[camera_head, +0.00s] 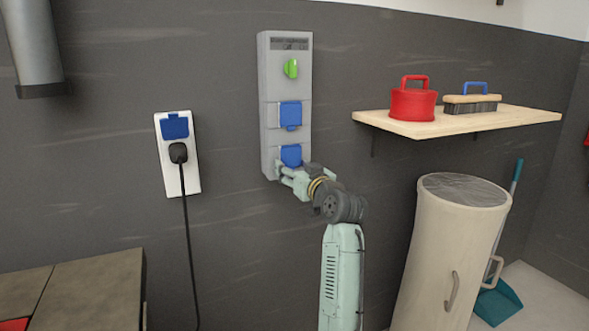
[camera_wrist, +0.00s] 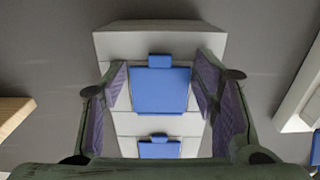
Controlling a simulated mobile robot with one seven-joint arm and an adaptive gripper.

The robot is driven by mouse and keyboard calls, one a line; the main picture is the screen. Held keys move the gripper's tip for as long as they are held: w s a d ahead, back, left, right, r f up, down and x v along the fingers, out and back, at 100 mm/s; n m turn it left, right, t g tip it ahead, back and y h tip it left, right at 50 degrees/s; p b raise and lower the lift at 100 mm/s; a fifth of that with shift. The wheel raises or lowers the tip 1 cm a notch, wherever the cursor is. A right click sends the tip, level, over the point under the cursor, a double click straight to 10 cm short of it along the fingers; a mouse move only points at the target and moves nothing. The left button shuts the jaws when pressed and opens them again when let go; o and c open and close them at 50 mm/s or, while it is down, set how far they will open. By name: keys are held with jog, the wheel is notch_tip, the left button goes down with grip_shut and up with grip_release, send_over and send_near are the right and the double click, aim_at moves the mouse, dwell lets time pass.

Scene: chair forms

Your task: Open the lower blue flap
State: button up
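A grey wall panel (camera_head: 285,55) carries two blue flaps, one above the other. The lower blue flap (camera_head: 291,155) looks closed, its lower part hidden behind my gripper (camera_head: 289,174). The wrist view is upside down; there the lower blue flap (camera_wrist: 160,92) is in the middle with its small tab (camera_wrist: 160,61) on the picture's upper side. My gripper (camera_wrist: 162,82) is open, with one finger on each side of this flap and nothing between them. Whether a finger touches the panel cannot be told. The upper blue flap (camera_head: 290,114) is closed.
A green knob (camera_head: 291,69) sits above the flaps. To the left is a white socket (camera_head: 191,186) with a black plug (camera_head: 178,152) and cable. A wooden shelf (camera_head: 455,125) and a tall bin (camera_head: 440,250) stand to the right.

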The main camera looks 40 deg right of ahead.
grip_shut()
dwell(0.5)
jog(key=shift+r, duration=0.15)
